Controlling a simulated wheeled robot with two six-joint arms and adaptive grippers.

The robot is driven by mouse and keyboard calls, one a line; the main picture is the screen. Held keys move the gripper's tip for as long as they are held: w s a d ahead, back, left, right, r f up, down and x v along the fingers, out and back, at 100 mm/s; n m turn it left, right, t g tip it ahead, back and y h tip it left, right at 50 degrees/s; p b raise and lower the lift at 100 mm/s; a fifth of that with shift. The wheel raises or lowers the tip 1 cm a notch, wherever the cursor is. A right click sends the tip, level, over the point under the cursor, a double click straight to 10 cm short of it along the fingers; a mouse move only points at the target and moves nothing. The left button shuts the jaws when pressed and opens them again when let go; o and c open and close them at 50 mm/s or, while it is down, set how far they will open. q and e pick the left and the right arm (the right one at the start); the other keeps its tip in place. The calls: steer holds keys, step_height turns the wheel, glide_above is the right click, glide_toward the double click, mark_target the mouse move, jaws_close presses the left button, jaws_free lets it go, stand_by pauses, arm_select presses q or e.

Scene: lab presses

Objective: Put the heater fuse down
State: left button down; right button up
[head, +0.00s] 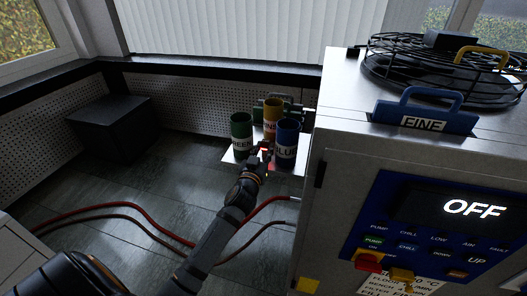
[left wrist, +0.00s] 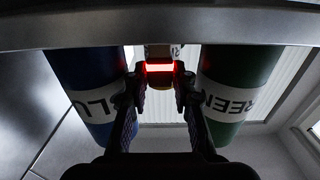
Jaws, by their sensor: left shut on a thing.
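My left gripper (head: 264,157) reaches forward among the cups on a small white shelf beside the machine. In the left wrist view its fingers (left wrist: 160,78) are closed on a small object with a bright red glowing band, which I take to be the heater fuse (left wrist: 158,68). In the head view only a red glow shows at the fingertips. The green cup (head: 241,133) stands left of the gripper and the blue cup (head: 287,141) right of it. A yellow cup (head: 271,116) is behind. Whether the fuse touches the shelf cannot be told. My right gripper is not in view.
The white shelf (head: 235,156) sticks out at the machine's left side. The large machine (head: 340,140) with its OFF panel fills the right. A black box (head: 112,122) stands at the back left. Red hoses (head: 130,206) lie across the floor.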

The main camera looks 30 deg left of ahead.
arm_select(q)
steer(key=c, duration=1.4)
jaws_free()
